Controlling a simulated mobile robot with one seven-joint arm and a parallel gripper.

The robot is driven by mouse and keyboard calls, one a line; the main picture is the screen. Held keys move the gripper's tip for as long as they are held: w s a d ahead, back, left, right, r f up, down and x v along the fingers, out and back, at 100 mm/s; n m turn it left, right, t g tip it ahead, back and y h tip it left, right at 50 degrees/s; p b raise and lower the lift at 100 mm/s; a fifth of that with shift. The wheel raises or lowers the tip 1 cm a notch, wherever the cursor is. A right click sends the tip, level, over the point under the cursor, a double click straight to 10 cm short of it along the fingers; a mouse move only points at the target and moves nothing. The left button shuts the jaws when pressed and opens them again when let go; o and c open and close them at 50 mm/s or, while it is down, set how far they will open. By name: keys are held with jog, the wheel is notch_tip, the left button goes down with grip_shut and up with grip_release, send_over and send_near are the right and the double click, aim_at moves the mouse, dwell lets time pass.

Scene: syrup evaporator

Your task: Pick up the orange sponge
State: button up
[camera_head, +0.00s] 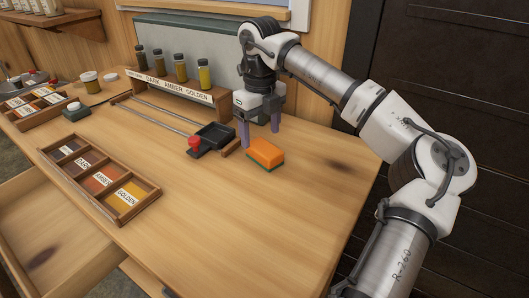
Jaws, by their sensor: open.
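The orange sponge (265,152) lies on the wooden table, right of the middle of the picture. It is a small block with an orange top and a dark green layer along its bottom. My gripper (259,137) is open, pointing down, with two purple fingers.
A black scoop or pan (213,136) with a red knob (194,142) lies left of the sponge. A labelled rack (170,87) with several syrup bottles stands behind. A divided tray (100,178) lies front left. An open drawer (50,235) is below. The table's front right is clear.

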aim_at(261, 145)
jog(key=f, duration=0.2)
jog(key=f+p, duration=0.1)
jog(key=f, duration=0.1)
jog(key=shift+w+f, duration=0.1)
jog(key=shift+w, duration=0.3)
jog(key=shift+f, duration=0.6)
jog(key=c, duration=1.1)
jog(key=shift+r, duration=0.1)
